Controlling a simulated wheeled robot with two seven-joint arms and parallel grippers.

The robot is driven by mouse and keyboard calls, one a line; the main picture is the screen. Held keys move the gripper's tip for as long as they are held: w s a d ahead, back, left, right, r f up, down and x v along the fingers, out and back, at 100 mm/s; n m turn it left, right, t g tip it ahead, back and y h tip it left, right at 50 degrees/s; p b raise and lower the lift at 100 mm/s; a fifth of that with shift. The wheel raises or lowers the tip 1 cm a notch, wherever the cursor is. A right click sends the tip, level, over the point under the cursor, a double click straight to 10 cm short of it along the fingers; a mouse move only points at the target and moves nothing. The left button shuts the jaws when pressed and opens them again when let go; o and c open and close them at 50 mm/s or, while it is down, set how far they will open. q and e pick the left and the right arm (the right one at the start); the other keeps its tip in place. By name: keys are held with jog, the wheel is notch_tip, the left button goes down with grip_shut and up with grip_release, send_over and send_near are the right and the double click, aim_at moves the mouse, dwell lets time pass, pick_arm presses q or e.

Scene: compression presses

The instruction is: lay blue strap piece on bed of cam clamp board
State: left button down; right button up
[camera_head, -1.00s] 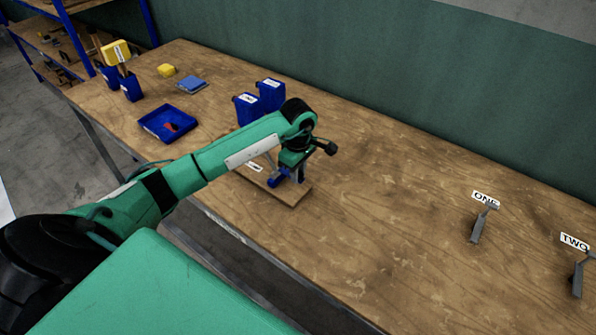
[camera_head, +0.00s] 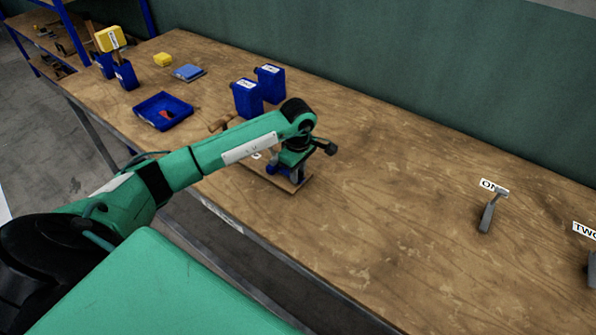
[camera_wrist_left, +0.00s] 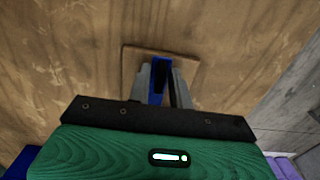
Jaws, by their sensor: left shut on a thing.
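My left gripper (camera_head: 285,171) is over the wooden clamp board (camera_head: 298,186), fingers pointing down, in the head view. Its arm hides much of the board. In the left wrist view the two grey fingers (camera_wrist_left: 160,82) are shut on the blue strap piece (camera_wrist_left: 158,75), which lies between them above the board (camera_wrist_left: 188,60). I cannot tell whether the piece touches the board. The cam clamp itself is not clearly visible. My right gripper is not in view.
Two blue bins (camera_head: 247,98) stand behind my arm. A blue tray (camera_head: 164,111) with a red item, a blue pad (camera_head: 188,73) and a yellow block (camera_head: 163,60) are at left. Grey clamps (camera_head: 490,212) labelled ONE and TWO stand at right. The tabletop between board and clamps is clear.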

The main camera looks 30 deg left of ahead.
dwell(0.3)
pick_arm(q)
jog(key=c, duration=1.2)
grip_release()
